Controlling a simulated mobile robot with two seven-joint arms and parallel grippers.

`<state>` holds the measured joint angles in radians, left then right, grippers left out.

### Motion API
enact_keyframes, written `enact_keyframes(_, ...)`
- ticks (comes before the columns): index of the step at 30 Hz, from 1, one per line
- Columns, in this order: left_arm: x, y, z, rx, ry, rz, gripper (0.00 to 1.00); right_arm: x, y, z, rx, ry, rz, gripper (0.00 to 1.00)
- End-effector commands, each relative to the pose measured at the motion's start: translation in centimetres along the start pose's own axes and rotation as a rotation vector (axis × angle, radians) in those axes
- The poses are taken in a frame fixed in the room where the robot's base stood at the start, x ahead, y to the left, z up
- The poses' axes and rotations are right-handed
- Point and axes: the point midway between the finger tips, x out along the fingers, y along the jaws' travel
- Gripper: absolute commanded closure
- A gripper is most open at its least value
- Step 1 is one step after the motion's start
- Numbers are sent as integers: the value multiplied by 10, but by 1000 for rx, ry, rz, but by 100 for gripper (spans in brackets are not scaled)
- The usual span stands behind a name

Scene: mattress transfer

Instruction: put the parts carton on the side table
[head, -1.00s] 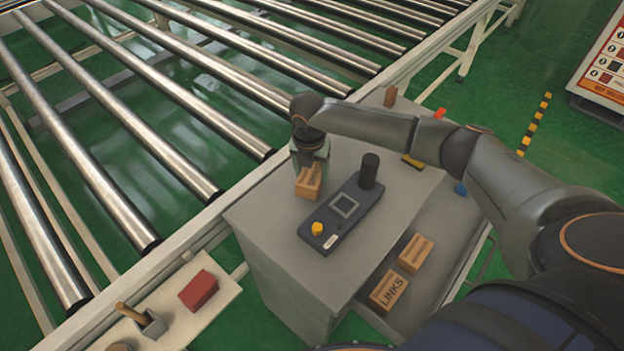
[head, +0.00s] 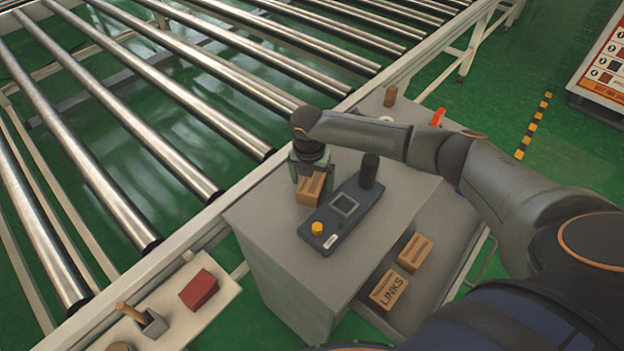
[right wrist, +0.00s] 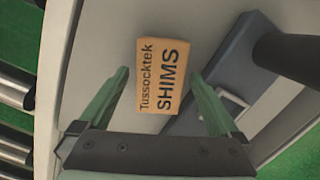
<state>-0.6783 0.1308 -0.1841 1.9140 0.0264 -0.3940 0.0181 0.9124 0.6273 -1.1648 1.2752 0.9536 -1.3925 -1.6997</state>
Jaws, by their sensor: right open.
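A small tan carton (head: 311,189) stands on the grey top of the cabinet-like table (head: 262,215), near its roller-side edge. In the right wrist view the carton (right wrist: 162,77) reads "Tussocktek SHIMS". My right gripper (head: 312,177) is over the carton, with its green fingers apart, one on each side. In the right wrist view there is a visible gap between the carton and each finger of the gripper (right wrist: 161,78). My left gripper is not in view.
A dark control box (head: 342,212) with a yellow button and black knob stands close beside the carton. Two more cartons, one marked LINKS (head: 389,291), lie on the lower shelf. A cream side board (head: 205,312) holds a red block (head: 198,289). A roller conveyor (head: 150,110) runs behind.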

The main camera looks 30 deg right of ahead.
Motion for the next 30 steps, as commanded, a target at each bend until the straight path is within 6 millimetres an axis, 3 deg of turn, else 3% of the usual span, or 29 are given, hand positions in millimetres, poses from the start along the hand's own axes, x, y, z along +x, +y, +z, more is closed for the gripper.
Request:
enact_keyframes(8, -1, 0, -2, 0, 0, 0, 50, -17, 1, 1, 0, -1, 2, 2)
enact_keyframes(21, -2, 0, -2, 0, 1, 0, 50, -105, 1, 1, 0, -2, 3, 2)
enact_keyframes(30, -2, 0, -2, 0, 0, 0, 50, -124, 0, 1, 1, 0, 0, 2)
